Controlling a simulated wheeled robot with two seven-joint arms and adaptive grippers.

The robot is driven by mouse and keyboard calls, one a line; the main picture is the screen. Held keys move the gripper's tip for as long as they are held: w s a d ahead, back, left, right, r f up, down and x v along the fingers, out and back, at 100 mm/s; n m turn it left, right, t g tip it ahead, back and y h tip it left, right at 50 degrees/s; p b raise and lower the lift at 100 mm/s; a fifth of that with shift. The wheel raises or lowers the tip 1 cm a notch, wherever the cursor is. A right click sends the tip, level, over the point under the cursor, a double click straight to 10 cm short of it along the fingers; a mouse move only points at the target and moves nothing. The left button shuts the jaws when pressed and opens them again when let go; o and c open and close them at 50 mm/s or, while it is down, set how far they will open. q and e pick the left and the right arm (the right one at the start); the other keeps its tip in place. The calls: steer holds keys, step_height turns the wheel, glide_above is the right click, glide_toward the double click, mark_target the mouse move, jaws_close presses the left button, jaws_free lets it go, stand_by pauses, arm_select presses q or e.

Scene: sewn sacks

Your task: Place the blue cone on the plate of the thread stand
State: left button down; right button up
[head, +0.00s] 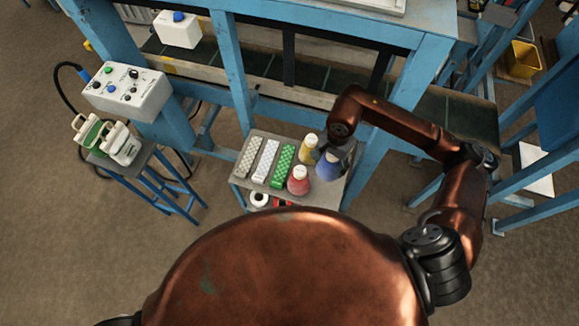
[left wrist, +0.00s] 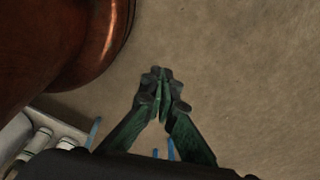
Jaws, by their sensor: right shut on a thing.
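The blue cone (head: 328,167) is at the right side of the thread stand's grey plate (head: 258,134) in the head view. My right gripper (head: 334,156) is shut on its upper part and hides some of it. I cannot tell whether the cone's base touches the plate. A yellow cone (head: 308,150) and a red cone (head: 299,181) stand on the plate just left of the blue one. My left gripper (left wrist: 160,82) is shut and empty above bare floor in the left wrist view; the head view does not show it.
White and green textured strips (head: 267,160) lie on the plate's left part. A blue-framed bench (head: 231,75) stands behind the stand. A grey control box (head: 128,90) and a blue stool holding two pale handheld devices (head: 118,144) are at left.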

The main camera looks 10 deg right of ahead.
steer(key=f+m, duration=0.1)
steer(key=m, duration=0.1)
steer(key=p, duration=0.1)
glide_above(326, 184)
step_height(326, 184, down, 10)
stand_by(0.3)
steer(key=shift+f, duration=0.2)
steer(key=o, duration=1.3)
steer(key=shift+r, duration=0.1)
